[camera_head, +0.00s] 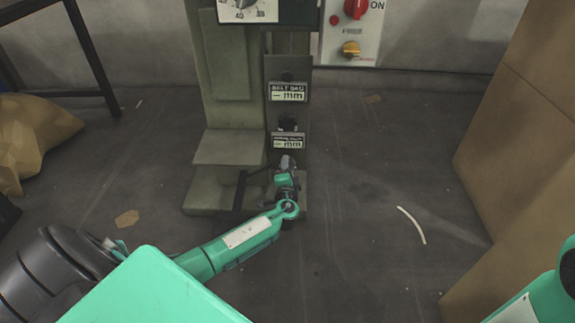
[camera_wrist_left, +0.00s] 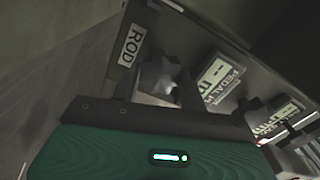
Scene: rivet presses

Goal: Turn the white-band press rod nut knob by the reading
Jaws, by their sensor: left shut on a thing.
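The press (camera_head: 229,110) stands ahead with a dark front strip carrying small displays. My left arm reaches to the foot of that strip, and my left gripper (camera_head: 287,166) is at its lower end. In the left wrist view a dark lobed knob (camera_wrist_left: 158,75) sits beside the ROD label (camera_wrist_left: 132,45). My left gripper is shut on this knob. In the head view the knob is hidden by the gripper. I cannot make out a white band on the press. My right gripper is out of view.
Two displays reading "– mm", an upper one (camera_head: 288,92) and a lower one (camera_head: 288,142), are on the strip. A switch panel (camera_head: 352,30) hangs behind. Cardboard boxes (camera_head: 520,150) stand at right; a brown sack (camera_head: 35,135) lies at left. Floor between is mostly free.

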